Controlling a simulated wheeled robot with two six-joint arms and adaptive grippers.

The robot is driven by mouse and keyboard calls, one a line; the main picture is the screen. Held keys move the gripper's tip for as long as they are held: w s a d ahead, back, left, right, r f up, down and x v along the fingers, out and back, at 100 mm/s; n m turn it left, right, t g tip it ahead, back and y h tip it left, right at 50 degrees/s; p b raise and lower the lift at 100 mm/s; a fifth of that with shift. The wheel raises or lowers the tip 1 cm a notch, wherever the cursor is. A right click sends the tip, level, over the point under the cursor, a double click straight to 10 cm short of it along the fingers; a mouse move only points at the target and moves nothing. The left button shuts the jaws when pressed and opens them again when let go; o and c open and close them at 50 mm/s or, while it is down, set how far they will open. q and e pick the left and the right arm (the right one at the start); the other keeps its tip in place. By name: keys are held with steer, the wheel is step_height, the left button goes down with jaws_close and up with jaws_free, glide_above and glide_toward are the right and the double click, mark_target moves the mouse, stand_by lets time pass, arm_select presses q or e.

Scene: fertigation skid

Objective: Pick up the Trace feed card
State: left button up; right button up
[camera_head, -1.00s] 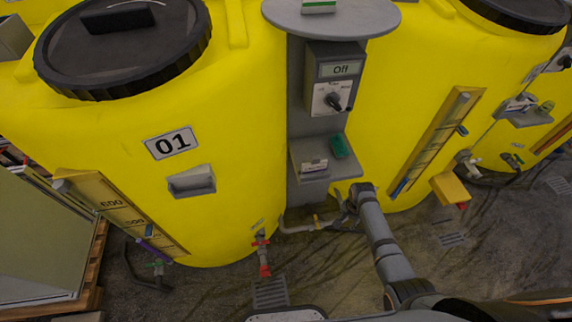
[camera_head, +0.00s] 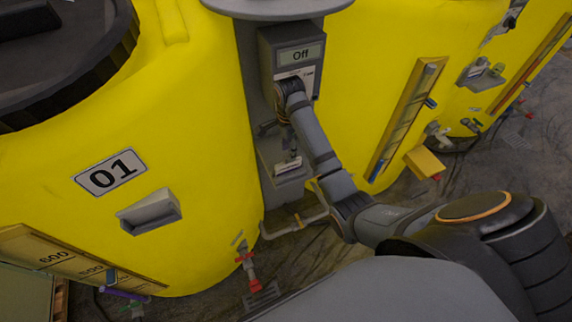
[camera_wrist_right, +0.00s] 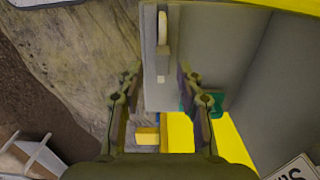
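A grey shelf (camera_head: 268,172) on the grey post between two yellow tanks carries a small pale labelled piece (camera_head: 288,166); its text is too small to read, so I cannot tell whether it is the Trace feed card. In the right wrist view the shelf (camera_wrist_right: 215,45) shows close, with a narrow pale upright piece (camera_wrist_right: 163,28) on it. A green thing (camera_wrist_right: 186,102) is partly hidden behind one finger there. My right gripper (camera_head: 285,138) is above the shelf; in its wrist view (camera_wrist_right: 158,75) the fingers are apart with nothing gripped. My left gripper is out of view.
The control box (camera_head: 297,54) reading "Off" is just above my right gripper, which hides its lower part. A valve with red parts (camera_head: 247,268) sits below.

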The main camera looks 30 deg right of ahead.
mark_target(288, 165)
step_height(288, 165, down, 4)
steer(key=shift+r, duration=0.1)
steer(key=shift+f, duration=0.35)
steer(key=f, duration=0.4)
steer(key=shift+w+d+f, duration=0.1)
steer(key=shift+w+f, duration=0.1)
steer(key=shift+f, duration=0.1)
steer(key=shift+c, duration=0.7)
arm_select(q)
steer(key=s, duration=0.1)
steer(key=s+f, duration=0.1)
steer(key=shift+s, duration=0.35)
arm_select(e)
jaws_close()
